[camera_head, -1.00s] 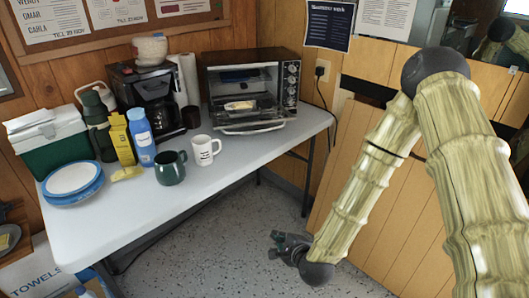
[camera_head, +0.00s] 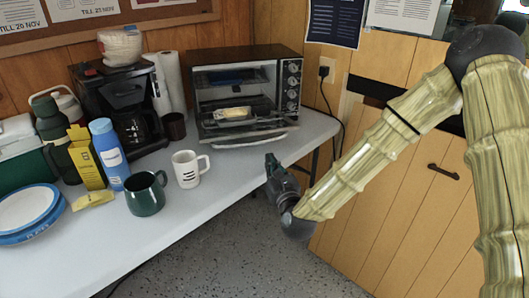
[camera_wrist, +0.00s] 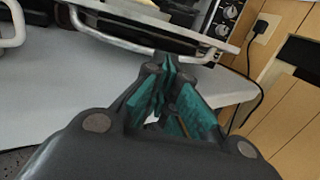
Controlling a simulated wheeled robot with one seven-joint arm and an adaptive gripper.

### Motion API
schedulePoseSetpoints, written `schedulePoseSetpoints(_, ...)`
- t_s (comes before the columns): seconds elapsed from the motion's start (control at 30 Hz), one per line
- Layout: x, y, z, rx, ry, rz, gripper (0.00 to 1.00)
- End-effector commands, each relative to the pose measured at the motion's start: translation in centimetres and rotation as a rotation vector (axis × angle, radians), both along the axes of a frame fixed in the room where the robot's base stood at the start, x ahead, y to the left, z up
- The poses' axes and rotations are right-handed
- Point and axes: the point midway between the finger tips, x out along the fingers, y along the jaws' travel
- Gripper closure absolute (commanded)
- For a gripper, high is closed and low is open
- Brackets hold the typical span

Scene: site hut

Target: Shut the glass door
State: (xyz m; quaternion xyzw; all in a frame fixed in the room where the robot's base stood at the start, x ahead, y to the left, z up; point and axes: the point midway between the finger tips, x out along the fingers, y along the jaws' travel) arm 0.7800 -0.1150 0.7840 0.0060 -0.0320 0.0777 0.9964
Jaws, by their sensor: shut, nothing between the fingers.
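The toaster oven (camera_head: 290,62) stands at the back right of the table. Its glass door (camera_head: 240,131) is folded down and open, about level, with a metal handle along the front. My gripper (camera_head: 270,160) is shut and empty at the table's right edge, in front of and below the door. In the wrist view the closed fingertips (camera_wrist: 163,62) appear close to the door's handle (camera_wrist: 125,43); I cannot tell whether they touch it.
A white mug (camera_head: 186,170) and a dark green mug (camera_head: 145,195) stand left of my gripper. A coffee maker (camera_head: 122,92) and a dark cup (camera_head: 174,126) are left of the oven. The white table (camera_head: 225,205) is clear before the oven.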

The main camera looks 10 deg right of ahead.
Motion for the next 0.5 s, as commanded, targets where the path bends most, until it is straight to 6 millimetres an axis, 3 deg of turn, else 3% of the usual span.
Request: schedulePoseSetpoints(0.5, 8.0, 1.2, -0.3, -0.005, 0.008, 0.001, 1.0)
